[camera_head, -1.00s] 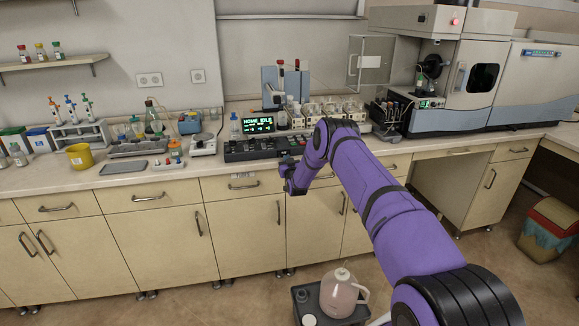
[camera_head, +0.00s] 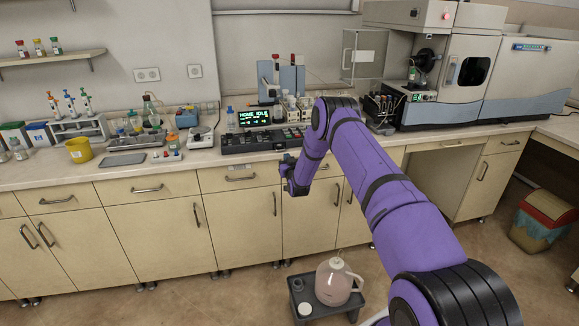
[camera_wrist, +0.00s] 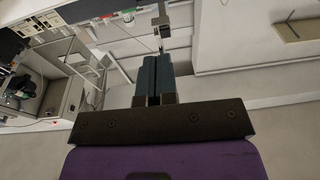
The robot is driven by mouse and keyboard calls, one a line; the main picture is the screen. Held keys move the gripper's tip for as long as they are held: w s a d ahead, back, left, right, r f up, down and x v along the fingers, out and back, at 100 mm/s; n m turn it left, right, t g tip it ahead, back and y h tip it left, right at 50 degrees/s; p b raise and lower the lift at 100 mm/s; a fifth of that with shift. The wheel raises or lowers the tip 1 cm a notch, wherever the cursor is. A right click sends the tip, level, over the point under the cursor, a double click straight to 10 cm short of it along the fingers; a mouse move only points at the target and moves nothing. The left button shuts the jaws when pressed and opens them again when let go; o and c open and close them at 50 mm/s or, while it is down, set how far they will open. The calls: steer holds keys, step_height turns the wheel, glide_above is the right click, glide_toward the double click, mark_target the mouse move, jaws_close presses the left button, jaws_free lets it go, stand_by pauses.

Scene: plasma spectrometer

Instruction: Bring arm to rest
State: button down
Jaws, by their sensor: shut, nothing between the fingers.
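My purple arm reaches out from the lower right in the head view and bends down at the elbow. My gripper (camera_head: 290,191) hangs at its end in front of the bench drawers, a little below the counter edge, apart from everything. In the wrist view my gripper (camera_wrist: 154,72) shows its two dark fingers pressed together, shut and empty. Behind the arm, a small display (camera_head: 254,117) reads "HOME IDLE" in green.
The counter (camera_head: 120,172) carries a yellow cup (camera_head: 79,150), pipettes and bottles. The grey spectrometer (camera_head: 480,75) stands at the back right. A pink jug (camera_head: 334,283) sits on a small dark stand (camera_head: 347,306) below. A bin (camera_head: 541,220) is at right.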

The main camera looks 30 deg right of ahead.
steer(key=shift+v, duration=2.1)
steer(key=a+r+n+g+y, duration=0.1)
steer(key=a+r+g, duration=0.15)
steer(key=r, duration=0.85)
steer(key=a+r+g+y, duration=0.1)
steer(key=a+r, duration=0.3)
steer(key=r, duration=0.7)
steer(key=s+a+r+n+g+y, duration=0.1)
steer(key=s+a+r+g, duration=0.35)
steer(key=s+r, duration=0.95)
steer(key=s+a+r+g, duration=0.1)
steer(key=s+a+r, duration=0.15)
steer(key=s, duration=0.45)
steer(key=s+a+r+y, duration=0.1)
steer(key=s+a+r, duration=0.15)
steer(key=s, duration=0.45)
steer(key=s+a+r+g, duration=0.1)
steer(key=s+a+r, duration=0.15)
steer(key=s, duration=0.35)
steer(key=s+a+f+g, duration=0.2)
steer(key=s+g, duration=0.2)
steer(key=s, duration=2)
steer(key=shift+s+f+n+y, duration=0.2)
steer(key=shift+s+n+y, duration=0.1)
steer(key=shift+n+y, duration=0.1)
steer(key=shift+a, duration=0.15)
